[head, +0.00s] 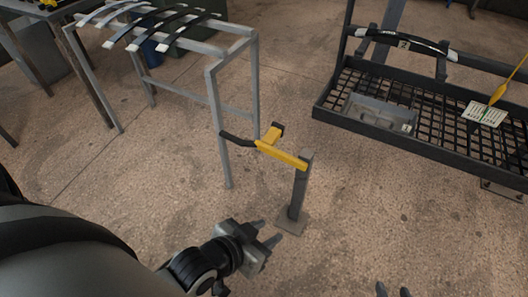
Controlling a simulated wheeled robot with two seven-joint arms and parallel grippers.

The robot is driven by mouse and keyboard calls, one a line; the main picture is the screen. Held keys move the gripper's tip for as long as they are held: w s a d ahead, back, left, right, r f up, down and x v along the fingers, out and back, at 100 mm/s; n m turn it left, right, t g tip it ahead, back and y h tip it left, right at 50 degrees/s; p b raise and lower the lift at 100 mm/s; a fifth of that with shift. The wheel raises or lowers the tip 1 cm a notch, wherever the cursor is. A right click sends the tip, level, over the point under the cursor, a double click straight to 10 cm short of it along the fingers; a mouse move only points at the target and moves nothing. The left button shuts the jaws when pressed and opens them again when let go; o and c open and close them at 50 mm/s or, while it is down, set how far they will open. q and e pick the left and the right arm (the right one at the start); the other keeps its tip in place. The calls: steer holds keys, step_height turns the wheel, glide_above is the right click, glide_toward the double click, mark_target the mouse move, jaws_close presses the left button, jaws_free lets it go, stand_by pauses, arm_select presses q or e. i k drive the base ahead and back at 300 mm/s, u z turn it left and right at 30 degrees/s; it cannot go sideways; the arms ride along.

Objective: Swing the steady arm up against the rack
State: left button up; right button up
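The steady arm (283,153) is a yellow bar on top of a short grey post (299,190). It lies roughly level and points left towards the rack. It has a yellow block (271,135) and a dark bar (237,139) whose end overlaps the rack's front leg; I cannot tell whether they touch. The grey rack (212,95) carries several leaf springs (150,25) on top. My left gripper (271,232) is open and empty, low in front of the post and apart from the arm. My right gripper (393,290) shows only its spread fingertips at the bottom edge.
A black mesh-decked cart (345,122) stands at the right, holding a grey tray (380,115), a white card (486,113) and a yellow pointed item (497,95). A workbench (30,30) is at the upper left. The floor around the post is clear.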

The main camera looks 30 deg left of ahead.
mark_target(276, 130)
steer(key=u, duration=0.7)
steer(key=k, duration=0.2)
steer(key=z, duration=1.05)
steer(key=i, duration=0.85)
steer(key=u, duration=0.8)
steer(key=i, duration=0.25)
steer(key=u, duration=0.3)
